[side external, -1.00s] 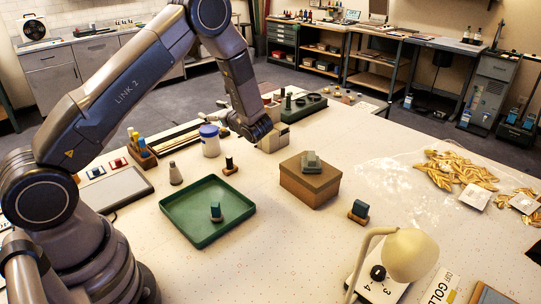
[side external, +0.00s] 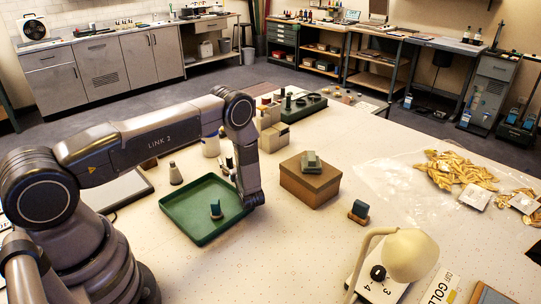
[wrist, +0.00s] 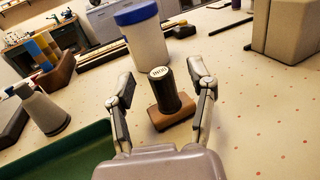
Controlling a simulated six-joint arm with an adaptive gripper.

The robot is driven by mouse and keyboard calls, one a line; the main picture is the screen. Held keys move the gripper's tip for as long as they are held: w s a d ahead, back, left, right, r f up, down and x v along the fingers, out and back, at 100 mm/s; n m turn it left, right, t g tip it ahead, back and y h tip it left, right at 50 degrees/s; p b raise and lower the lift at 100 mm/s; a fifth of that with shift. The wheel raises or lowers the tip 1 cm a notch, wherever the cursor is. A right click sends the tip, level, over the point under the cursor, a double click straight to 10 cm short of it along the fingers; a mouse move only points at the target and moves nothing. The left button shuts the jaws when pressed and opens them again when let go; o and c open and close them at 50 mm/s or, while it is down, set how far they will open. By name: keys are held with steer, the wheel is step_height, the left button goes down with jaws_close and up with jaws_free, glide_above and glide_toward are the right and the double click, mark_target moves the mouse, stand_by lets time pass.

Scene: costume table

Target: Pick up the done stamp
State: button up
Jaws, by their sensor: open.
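A dark cylindrical stamp on a brown wooden base (wrist: 170,112) stands upright in the middle of the wrist view. Its round white top label carries dark lettering too small to read surely; it is the likely done stamp. My gripper (wrist: 160,70) is open, with one finger on each side of the stamp and visible gaps between. Nothing is held. In the side view, my gripper is over the far right edge of the green tray, largely hidden by my arm, and the stamp there is hard to make out.
The green tray (side external: 178,226) holds a teal-topped stamp (side external: 216,209). A brown box (side external: 310,186) bears a grey-green block; another teal-topped stamp (side external: 359,211) stands at its right. A blue-lidded white jar (wrist: 145,40) is right behind the dark stamp. A grey conical bottle (wrist: 40,108) stands left.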

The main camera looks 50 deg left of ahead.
steer(key=shift+w+a, duration=0.2)
steer(key=shift+a, duration=0.45)
jaws_close()
steer(key=shift+r, duration=0.1)
